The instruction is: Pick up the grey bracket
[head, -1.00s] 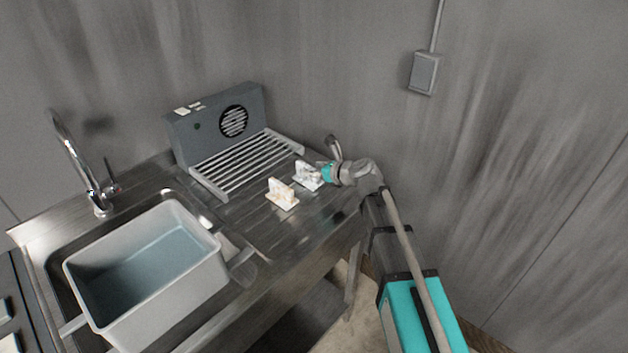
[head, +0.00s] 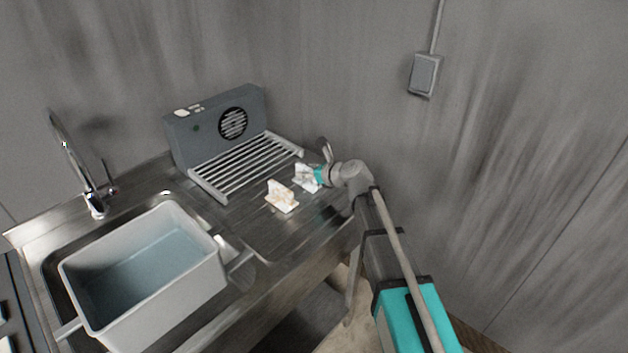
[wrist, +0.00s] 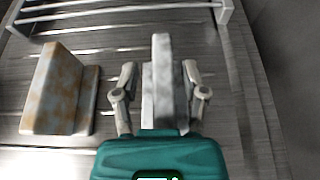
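The grey bracket (head: 304,178) stands on the steel drainboard, right of a rust-stained bracket. In the wrist view the grey bracket (wrist: 162,85) is upright, with a thin wall on a flat base. My gripper (wrist: 159,72) is open, with one finger on each side of the grey bracket. A small gap shows at the left finger; I cannot tell whether the right finger touches the base. In the head view my gripper (head: 316,175) is at the bracket's right side, its fingers partly hidden.
The rust-stained bracket (head: 281,196) stands close by on the left; it also shows in the wrist view (wrist: 57,92). A slatted rack (head: 243,165) and a grey fan unit (head: 218,127) are behind. A tub (head: 150,335) sits in the sink at left. The wall is close at right.

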